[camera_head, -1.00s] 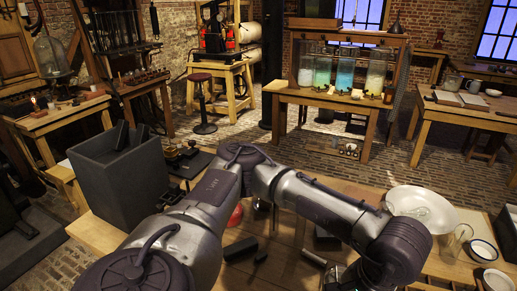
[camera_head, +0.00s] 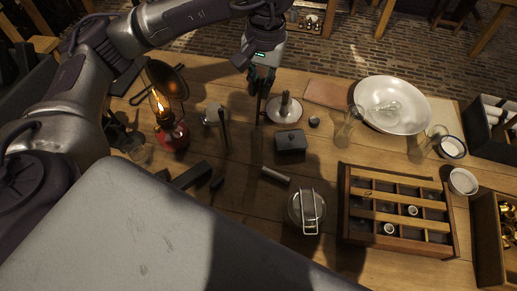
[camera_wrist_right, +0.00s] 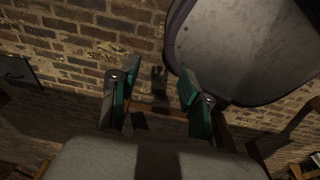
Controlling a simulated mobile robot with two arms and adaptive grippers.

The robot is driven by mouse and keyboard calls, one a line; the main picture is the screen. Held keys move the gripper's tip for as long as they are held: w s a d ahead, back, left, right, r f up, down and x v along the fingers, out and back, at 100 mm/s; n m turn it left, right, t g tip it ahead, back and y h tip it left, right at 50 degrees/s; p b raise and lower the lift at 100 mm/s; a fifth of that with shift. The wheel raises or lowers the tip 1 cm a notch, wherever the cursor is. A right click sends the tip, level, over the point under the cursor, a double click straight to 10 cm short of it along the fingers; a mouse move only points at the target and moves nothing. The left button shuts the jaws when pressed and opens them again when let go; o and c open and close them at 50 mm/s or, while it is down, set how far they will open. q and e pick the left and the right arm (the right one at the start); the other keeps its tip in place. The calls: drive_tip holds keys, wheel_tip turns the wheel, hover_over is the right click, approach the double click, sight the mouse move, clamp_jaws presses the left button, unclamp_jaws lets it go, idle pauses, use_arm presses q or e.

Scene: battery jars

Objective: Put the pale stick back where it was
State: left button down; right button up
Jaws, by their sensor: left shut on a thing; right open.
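My left gripper (camera_head: 262,80) is in the head view over the back of the workbench, fingers pointing down. It is shut on a thin stick (camera_head: 258,108), which hangs below the fingers. The stick looks dark in this light, so its paleness cannot be told; its lower end is just left of a saucer (camera_head: 284,110) with a small upright post. A short pale grey cylinder (camera_head: 275,175) lies on the bench farther forward. My right gripper (camera_wrist_right: 155,88) shows in the right wrist view, open and empty, facing a brick wall and floor.
A lit oil lamp (camera_head: 167,122) stands left of the gripper. A dark block (camera_head: 291,143), a glass jar (camera_head: 307,208) and a divided wooden tray (camera_head: 400,212) stand forward and right. A wide pale bowl (camera_head: 392,105) is at right. Bare bench lies between them.

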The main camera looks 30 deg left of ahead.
use_arm(q)
wheel_tip(320, 180, up, 3)
drive_tip(key=a, duration=0.1)
drive_tip(key=p, duration=0.2)
approach(257, 125)
wheel_tip(257, 125, down, 7)
drive_tip(key=a, duration=0.1)
drive_tip(key=f, duration=0.1)
drive_tip(key=w+f+p, duration=0.1)
drive_tip(key=f, duration=0.1)
drive_tip(key=shift+a+f+n+h, duration=0.1)
drive_tip(key=shift+f+n+h, duration=0.15)
drive_tip(key=shift+n+h, duration=0.15)
drive_tip(key=shift+s+f, duration=0.1)
drive_tip(key=shift+f, duration=0.2)
use_arm(e)
drive_tip(key=shift+g, duration=0.3)
drive_tip(key=s+r, duration=0.1)
drive_tip(key=s, duration=0.2)
drive_tip(key=s+r, duration=0.1)
drive_tip(key=shift+s+d+r, duration=0.15)
drive_tip(key=shift+d+r, duration=0.15)
